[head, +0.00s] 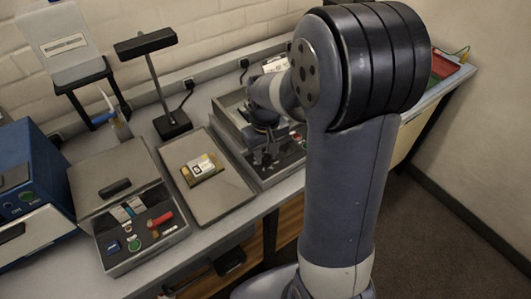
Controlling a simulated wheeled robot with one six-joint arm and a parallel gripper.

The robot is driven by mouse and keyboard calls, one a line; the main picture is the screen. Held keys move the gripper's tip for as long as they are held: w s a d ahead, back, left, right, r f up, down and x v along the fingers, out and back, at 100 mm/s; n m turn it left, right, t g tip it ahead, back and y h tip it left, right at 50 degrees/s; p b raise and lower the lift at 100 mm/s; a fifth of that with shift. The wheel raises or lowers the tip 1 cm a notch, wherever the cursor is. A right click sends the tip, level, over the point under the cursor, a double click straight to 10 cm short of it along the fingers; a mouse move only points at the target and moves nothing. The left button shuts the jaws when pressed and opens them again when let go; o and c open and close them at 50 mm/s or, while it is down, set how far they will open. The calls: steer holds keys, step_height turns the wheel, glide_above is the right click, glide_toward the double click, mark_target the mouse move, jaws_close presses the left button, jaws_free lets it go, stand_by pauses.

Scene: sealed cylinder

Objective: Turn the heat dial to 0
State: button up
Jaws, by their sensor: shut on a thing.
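My gripper (264,157) points down at the dark control panel (288,156) of a grey open-topped device (262,177) behind my arm. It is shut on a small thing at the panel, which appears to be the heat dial. The dial itself is hidden by the fingers, and its setting cannot be read. Small red marks or controls show on the panel to the right of the gripper. My upper arm covers the device's right side.
A grey tray (211,205) with a yellow-and-white pack (200,169) lies left of the device. Further left are a grey case (146,251) with coloured controls and a blue machine (30,168). A black lamp (173,124) stands behind. A red tray (443,66) sits far right.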

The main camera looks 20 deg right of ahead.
steer(key=n, duration=0.4)
steer(key=shift+n, duration=0.3)
steer(key=n, duration=0.4)
steer(key=shift+n, duration=0.3)
steer(key=n, duration=0.4)
steer(key=shift+b, duration=0.35)
steer(key=shift+n, duration=2.1)
steer(key=o, duration=1)
steer(key=shift+r, duration=0.1)
